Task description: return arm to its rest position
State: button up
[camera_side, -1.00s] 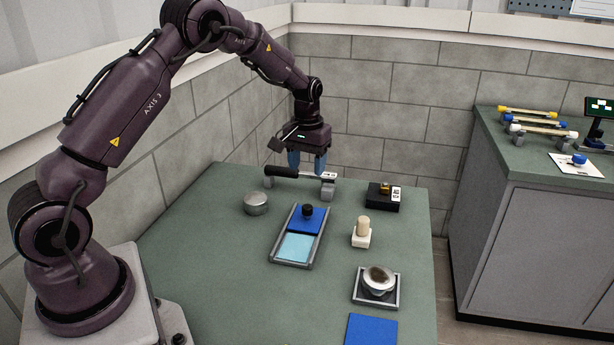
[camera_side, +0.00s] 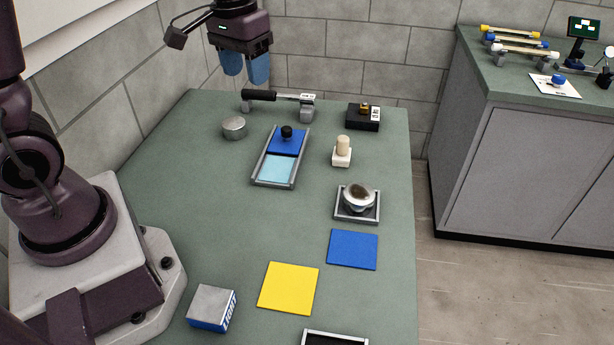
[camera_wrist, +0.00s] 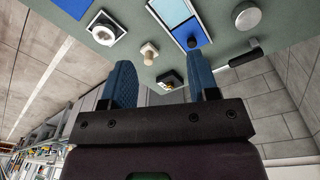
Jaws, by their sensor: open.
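My gripper (camera_side: 245,72) hangs above the far left part of the green table, with its two blue fingers apart and nothing between them. It is clear of the black-handled tool (camera_side: 273,96) that lies across grey supports below it. In the wrist view, my gripper (camera_wrist: 160,85) also shows open and empty, with the table tilted across the top of the picture. Most of my arm above the gripper is outside the side view.
The green table (camera_side: 230,220) holds a round metal tin (camera_side: 234,128), a tray with a blue sliding lid (camera_side: 287,143), a cream stamp (camera_side: 342,151), a black box (camera_side: 362,117), a dish (camera_side: 358,198), blue (camera_side: 353,249) and yellow (camera_side: 288,287) squares, and a box (camera_side: 212,307).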

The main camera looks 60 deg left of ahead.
jog(key=s+d+r+m+t, duration=0.3)
jog(key=s+d+r, duration=0.4)
jog(key=s, duration=0.6)
jog(key=shift+d+r+t, duration=0.25)
jog(key=shift+r+t, duration=0.45)
jog(key=shift+t, duration=0.2)
